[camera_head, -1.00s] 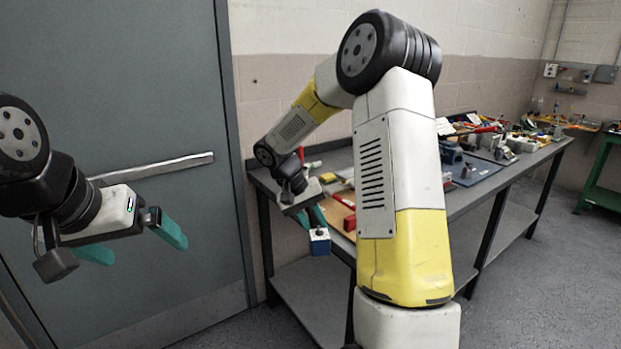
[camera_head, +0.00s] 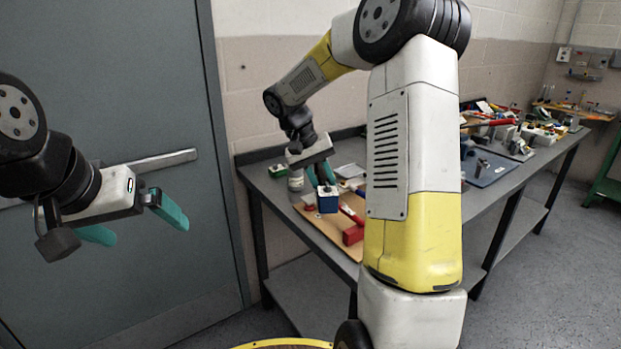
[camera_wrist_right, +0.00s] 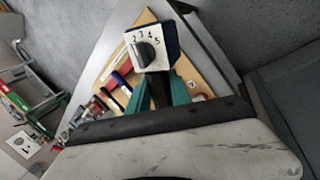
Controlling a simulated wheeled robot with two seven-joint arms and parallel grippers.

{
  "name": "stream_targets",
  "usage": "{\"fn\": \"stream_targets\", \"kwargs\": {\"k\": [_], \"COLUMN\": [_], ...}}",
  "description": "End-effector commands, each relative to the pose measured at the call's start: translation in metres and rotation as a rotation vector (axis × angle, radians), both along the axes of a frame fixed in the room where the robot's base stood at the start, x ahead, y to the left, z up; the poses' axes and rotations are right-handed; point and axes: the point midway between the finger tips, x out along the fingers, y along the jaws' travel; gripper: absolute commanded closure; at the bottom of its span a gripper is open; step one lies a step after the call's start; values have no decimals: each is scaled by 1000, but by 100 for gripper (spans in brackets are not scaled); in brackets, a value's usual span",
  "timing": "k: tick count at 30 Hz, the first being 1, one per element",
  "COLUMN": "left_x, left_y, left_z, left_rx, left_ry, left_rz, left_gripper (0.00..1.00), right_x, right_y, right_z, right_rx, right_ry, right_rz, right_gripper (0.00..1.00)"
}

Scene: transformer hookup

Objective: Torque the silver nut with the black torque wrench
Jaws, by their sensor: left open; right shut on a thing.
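My left gripper (camera_head: 146,226) is open and empty in front of the grey door.
The grey workbench (camera_head: 262,182) carries a tan board (camera_head: 318,219) with a red block (camera_head: 353,235). Farther right is a blue mat (camera_head: 492,170) among several tools. My right arm hides the bench's middle.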

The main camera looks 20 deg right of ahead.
Motion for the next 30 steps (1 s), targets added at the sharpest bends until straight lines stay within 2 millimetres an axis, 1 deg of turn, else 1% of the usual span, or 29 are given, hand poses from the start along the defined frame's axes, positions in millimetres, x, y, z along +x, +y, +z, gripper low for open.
{"fn": "stream_targets", "kwargs": {"k": [9, 14, 24, 30], "left_x": [0, 0, 0, 0], "left_y": [0, 0, 0, 0], "left_z": [0, 0, 0, 0], "left_rx": [0, 0, 0, 0], "left_ry": [0, 0, 0, 0], "left_rz": [0, 0, 0, 0], "left_gripper": [0, 0, 0, 0], "right_x": [0, 0, 0, 0], "right_y": [0, 0, 1, 0], "right_z": [0, -11, -40, -49], "right_rx": [1, 1, 1, 1], "right_ry": [-2, 0, 1, -2], "right_rz": [1, 1, 2, 1], "right_gripper": [100, 100, 100, 100]}}
